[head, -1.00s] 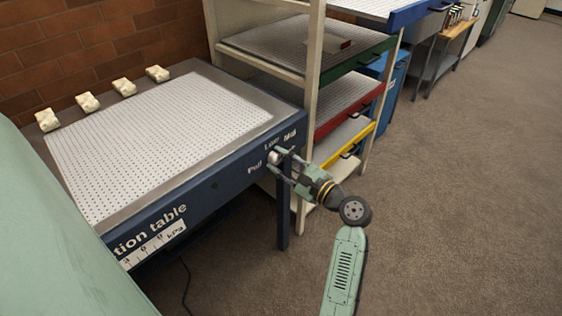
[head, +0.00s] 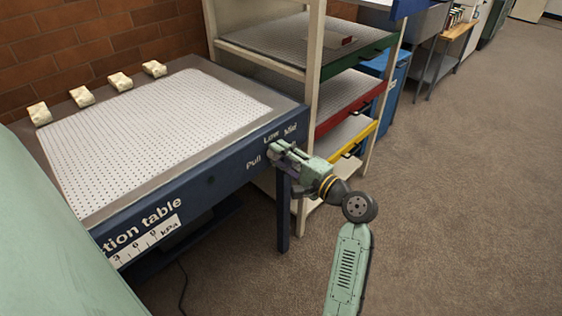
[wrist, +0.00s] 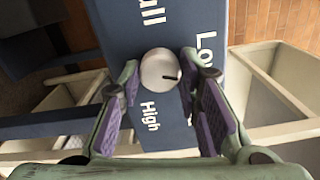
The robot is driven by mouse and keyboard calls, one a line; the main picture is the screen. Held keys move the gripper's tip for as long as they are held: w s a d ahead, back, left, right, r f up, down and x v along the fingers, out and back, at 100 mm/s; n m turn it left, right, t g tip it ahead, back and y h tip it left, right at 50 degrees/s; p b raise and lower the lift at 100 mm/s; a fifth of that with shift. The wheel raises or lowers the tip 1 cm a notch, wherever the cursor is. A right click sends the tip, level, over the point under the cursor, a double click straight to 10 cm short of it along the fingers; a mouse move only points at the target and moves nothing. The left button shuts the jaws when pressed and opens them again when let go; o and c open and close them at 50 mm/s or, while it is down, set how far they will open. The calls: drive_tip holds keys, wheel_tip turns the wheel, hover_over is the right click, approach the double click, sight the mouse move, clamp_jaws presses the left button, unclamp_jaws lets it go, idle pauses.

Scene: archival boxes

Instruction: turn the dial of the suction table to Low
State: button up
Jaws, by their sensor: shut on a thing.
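The dial (wrist: 158,68) is a round white knob with a dark pointer mark, on the blue front panel (head: 205,180) of the suction table. In the wrist view its mark points right and slightly down, toward the side of the partly hidden "Lo..." label (wrist: 206,48). The "High" label (wrist: 149,112) is below the dial, and a label ending in "ull" (wrist: 152,12) is above. My gripper (wrist: 161,70) is shut on the dial, with one finger on its left and one on its right. In the head view my gripper (head: 276,150) hides the dial.
A cream shelf rack (head: 312,100) with green, red and yellow drawers stands close behind my gripper. Several pale blocks (head: 121,81) rest along the table's back edge. The carpet (head: 450,200) to the right is clear.

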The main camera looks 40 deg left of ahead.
drive_tip(key=shift+f+n+b, duration=0.1)
drive_tip(key=shift+n+b, duration=1.05)
drive_tip(key=shift+n, duration=0.85)
drive_tip(key=o, duration=1.1)
drive_tip(key=shift+o, duration=0.2)
drive_tip(key=shift+d, duration=0.1)
drive_tip(key=s+d, duration=0.1)
drive_tip(key=d, duration=1)
drive_tip(key=shift+d, duration=0.4)
